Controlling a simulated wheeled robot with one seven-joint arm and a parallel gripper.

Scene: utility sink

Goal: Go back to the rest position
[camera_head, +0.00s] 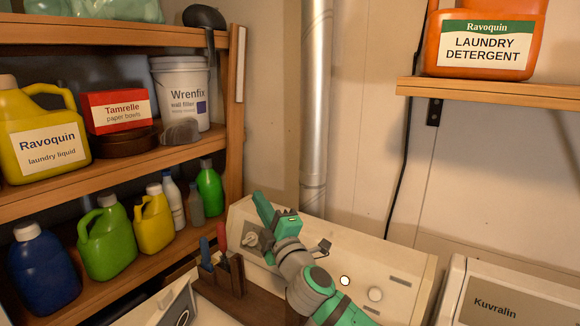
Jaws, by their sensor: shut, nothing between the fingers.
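My gripper (261,203) is green and shut, with nothing seen in it. It is raised at the lower middle of the view, in front of the cream washer control panel (400,262), and points up and to the left. My green and grey arm comes up from the bottom edge to it and hides part of the panel. I cannot tell how far the gripper is from the panel.
A wooden holder (229,283) with red and blue handles stands beside the arm. Shelves with several bottles and a white bucket (181,92) are at left. An orange detergent jug (482,18) sits on a wall shelf (490,92). A Kuvralin machine (455,290) is at lower right.

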